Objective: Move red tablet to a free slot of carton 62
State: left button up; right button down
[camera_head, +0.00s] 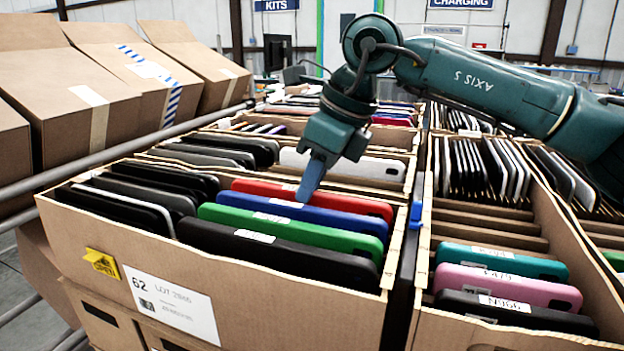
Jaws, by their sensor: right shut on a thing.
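Carton 62 (290,310) is the open cardboard carton at the front, with a white label marked 62. The red tablet (355,204) stands on edge inside its right column, behind the blue tablet (345,222), its lower part hidden. My right gripper (310,184) comes from above and is shut on the red tablet; one blue finger covers part of its near face. Whether the tablet is fully seated cannot be seen. My left gripper is out of view.
A green tablet (310,234) and a black one (275,248) stand in front of the blue one. Dark tablets (125,208) fill the left column. The carton at right (510,340) holds teal, pink and black tablets, with empty slots behind. A rail (90,158) runs along the left.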

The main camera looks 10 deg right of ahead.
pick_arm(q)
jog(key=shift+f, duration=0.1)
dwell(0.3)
pick_arm(e)
jog(key=c, duration=1.3)
grip_release()
jog(key=shift+c, duration=0.2)
jog(key=shift+f, duration=0.15)
jog(key=shift+d+r, duration=0.1)
jog(key=shift+r, duration=0.25)
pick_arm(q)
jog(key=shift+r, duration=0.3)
pick_arm(e)
jog(key=v, duration=1.2)
jog(key=shift+s+r, duration=0.25)
jog(key=shift+r, duration=0.05)
jog(key=shift+d, duration=0.1)
